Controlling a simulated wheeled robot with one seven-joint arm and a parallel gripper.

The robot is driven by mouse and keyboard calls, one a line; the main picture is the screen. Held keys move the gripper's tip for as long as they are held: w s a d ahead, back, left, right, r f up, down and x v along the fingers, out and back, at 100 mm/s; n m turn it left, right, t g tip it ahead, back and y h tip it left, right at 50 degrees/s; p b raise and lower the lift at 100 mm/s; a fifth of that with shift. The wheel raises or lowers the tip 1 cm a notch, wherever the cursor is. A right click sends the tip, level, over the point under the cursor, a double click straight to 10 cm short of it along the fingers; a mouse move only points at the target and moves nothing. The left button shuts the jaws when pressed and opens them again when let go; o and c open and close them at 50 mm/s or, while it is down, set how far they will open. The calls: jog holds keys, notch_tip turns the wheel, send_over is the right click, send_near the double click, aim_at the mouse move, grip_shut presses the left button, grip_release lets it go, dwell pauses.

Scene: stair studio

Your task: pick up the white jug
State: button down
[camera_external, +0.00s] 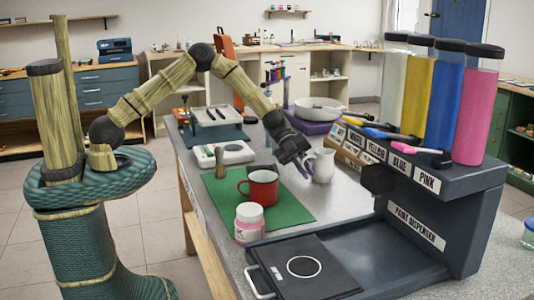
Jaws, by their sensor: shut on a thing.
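The white jug (324,166) stands upright on the grey table, behind and to the right of the red mug. The gripper is shut on the jug at this side. The fingertips are small and partly dark against the table, so the exact contact is hard to make out. I cannot tell whether the jug's base is touching the table.
A paint dispenser (440,195) with colored tubes stands close on the right. A white bowl (320,109) is behind.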

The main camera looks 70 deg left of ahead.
jog(key=shift+s, duration=0.1)
jog(key=shift+r+p, duration=0.6)
jog(key=shift+r, duration=4.35)
